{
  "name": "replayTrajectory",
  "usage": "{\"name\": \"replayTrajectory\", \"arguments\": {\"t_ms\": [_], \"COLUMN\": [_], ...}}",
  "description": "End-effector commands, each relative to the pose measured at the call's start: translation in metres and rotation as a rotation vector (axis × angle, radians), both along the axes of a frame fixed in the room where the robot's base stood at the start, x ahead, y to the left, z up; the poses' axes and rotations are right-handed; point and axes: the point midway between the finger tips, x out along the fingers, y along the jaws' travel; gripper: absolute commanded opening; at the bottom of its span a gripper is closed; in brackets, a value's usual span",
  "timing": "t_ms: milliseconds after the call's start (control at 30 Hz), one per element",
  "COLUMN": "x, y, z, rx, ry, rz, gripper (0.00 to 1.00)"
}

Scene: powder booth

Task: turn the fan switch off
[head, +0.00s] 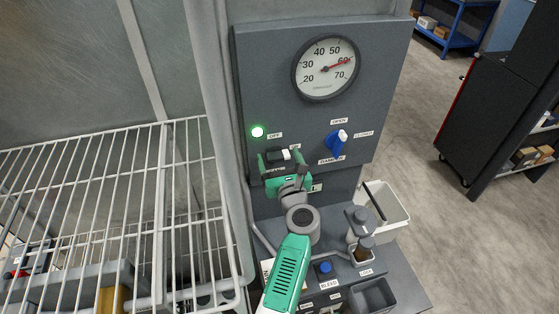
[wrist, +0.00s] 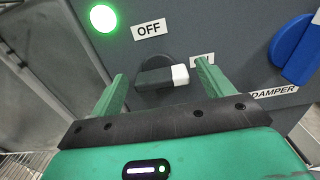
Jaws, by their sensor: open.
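The fan switch (wrist: 156,77) is a dark rotary handle with a white tip on the grey panel. It lies nearly level, its white tip to the right, toward a small label mostly hidden by my finger. An OFF label (wrist: 149,29) is above it. In the head view the switch's white tip (head: 286,154) shows beyond my gripper (head: 280,160). In the wrist view my gripper (wrist: 161,82) is open, with one green finger on either side of the handle. I see gaps on both sides; whether the fingertips reach the handle's depth I cannot tell.
A green lamp (head: 257,131) glows left of the OFF label. The blue damper knob (head: 336,142) is to the right, below a gauge (head: 325,69) reading about 60. A ledge with a blue bleed button (head: 325,268) and containers is below. A wire rack (head: 110,190) stands left.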

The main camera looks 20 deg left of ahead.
Motion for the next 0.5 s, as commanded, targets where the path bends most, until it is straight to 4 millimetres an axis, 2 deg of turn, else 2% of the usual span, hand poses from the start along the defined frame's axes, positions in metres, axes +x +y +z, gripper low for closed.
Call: {"name": "replayTrajectory", "arguments": {"t_ms": [67, 200, 300, 500], "x": [-0.0002, -0.0002, -0.0003, -0.0004], "y": [-0.0001, -0.0002, -0.0002, -0.0002], "z": [0.0001, 0.0000, -0.0001, -0.0007], "rx": [0.000, 0.000, 0.000, -0.011], "ry": [0.000, 0.000, 0.000, -0.008], "rz": [0.000, 0.000, 0.000, 0.000], "gripper": [0.78, 0.51, 0.35, 0.35]}}
